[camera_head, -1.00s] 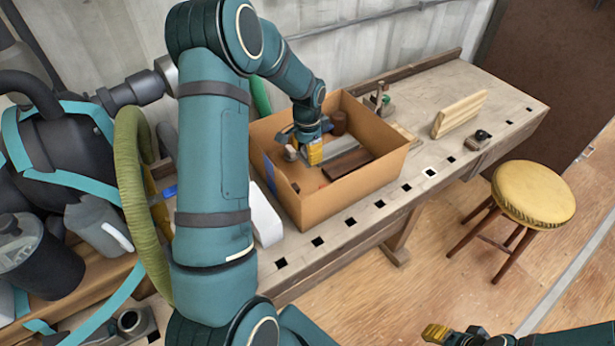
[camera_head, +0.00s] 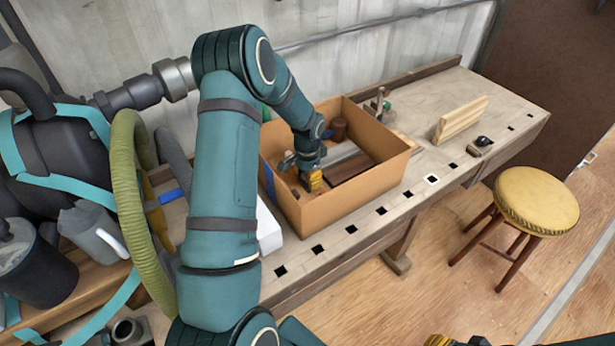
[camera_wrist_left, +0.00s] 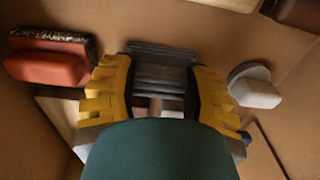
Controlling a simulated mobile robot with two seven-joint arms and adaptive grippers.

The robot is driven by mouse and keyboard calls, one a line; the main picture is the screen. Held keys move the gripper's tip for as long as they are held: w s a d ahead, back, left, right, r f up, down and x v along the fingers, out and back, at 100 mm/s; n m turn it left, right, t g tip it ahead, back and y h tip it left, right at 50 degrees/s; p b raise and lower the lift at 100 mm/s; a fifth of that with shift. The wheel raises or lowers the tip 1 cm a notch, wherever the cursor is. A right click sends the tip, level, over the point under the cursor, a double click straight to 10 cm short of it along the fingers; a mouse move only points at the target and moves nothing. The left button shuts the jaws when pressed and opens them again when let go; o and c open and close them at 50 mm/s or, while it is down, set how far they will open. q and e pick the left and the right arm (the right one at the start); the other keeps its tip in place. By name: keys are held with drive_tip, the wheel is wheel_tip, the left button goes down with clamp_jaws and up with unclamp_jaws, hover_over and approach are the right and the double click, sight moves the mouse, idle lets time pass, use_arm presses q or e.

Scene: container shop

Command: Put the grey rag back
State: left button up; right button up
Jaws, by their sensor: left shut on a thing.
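My left gripper (camera_head: 312,180) reaches down inside an open cardboard box (camera_head: 345,204) on the workbench. In the left wrist view its yellow fingers (camera_wrist_left: 162,95) are closed on a dark grey, folded, layered thing that looks like the grey rag (camera_wrist_left: 162,62). The rag is hidden by the gripper in the head view. I cannot tell whether it touches the box floor. My right gripper (camera_head: 440,341) shows only as a yellow tip at the bottom edge, too cut off to judge.
Inside the box are a red-handled brush (camera_wrist_left: 48,66), a pale rounded piece (camera_wrist_left: 255,88), a brown block (camera_head: 350,167) and a dark cylinder (camera_head: 339,130). A wooden piece (camera_head: 461,120) stands farther right on the workbench (camera_head: 440,90). A yellow stool (camera_head: 537,200) stands in front.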

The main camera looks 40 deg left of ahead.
use_arm(q)
drive_tip(key=o, duration=1.2)
drive_tip(key=shift+r, duration=0.15)
wheel_tip(320, 180, up, 12)
drive_tip(key=p, duration=0.2)
drive_tip(key=shift+p, duration=0.3)
